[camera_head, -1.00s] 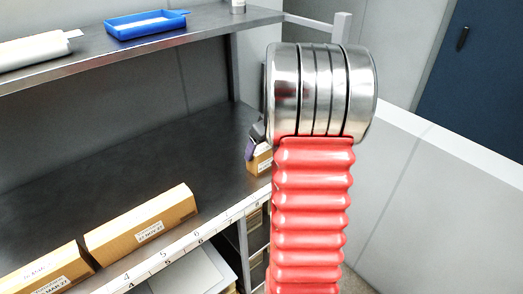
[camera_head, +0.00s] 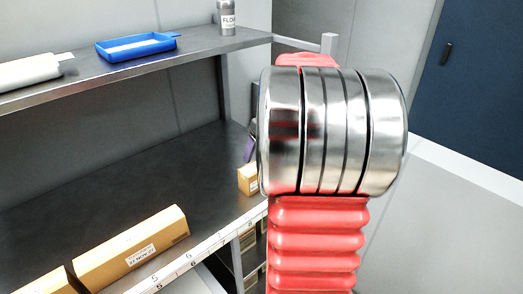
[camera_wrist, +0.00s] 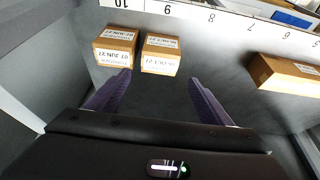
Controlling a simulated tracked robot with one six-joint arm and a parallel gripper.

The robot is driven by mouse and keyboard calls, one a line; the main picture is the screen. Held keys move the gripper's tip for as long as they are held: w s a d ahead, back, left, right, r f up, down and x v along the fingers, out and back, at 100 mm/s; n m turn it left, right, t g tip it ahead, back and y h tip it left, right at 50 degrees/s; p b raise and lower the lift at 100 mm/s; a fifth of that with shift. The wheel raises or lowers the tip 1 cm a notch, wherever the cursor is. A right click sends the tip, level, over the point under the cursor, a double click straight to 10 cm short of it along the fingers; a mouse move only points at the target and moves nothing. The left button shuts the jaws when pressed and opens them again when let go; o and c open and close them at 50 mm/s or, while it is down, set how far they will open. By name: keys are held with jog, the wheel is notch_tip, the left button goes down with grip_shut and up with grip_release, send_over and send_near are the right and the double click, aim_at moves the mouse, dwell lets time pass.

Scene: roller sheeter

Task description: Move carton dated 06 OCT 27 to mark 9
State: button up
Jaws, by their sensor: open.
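In the wrist view, the carton (camera_wrist: 161,54) whose upside-down label appears to read 06 OCT 27 stands behind the number strip, near mark 9 (camera_wrist: 167,9). My gripper (camera_wrist: 158,77) is open, its two purple fingers spread on this carton's near side; the carton sits ahead of the gap between them, not gripped. Another carton (camera_wrist: 115,47), its label seeming to read JUN 27, stands close on the left, near mark 10 (camera_wrist: 121,3), with the left fingertip near it. In the head view, my arm hides most of the gripper; a small carton (camera_head: 247,180) shows beside it.
A longer carton (camera_wrist: 285,72) lies to the right in the wrist view, with bare dark surface between. In the head view, long cartons (camera_head: 131,249) lie along the front. The upper shelf (camera_head: 200,46) holds a blue tray (camera_head: 137,47) and a grey container (camera_head: 227,18).

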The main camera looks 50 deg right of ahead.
dwell(0.5)
jog(key=a+r, duration=0.2)
jog(key=a, duration=0.9)
jog(key=a+r, duration=0.3)
jog(key=a, duration=0.8)
jog(key=s+a+f+n+t, duration=0.1)
jog(key=s+a+f, duration=0.1)
jog(key=s+a, duration=1)
jog(key=a, duration=0.4)
jog(key=shift+s+a+f, duration=0.15)
jog(key=shift+a+f, duration=0.1)
jog(key=shift+f, duration=0.05)
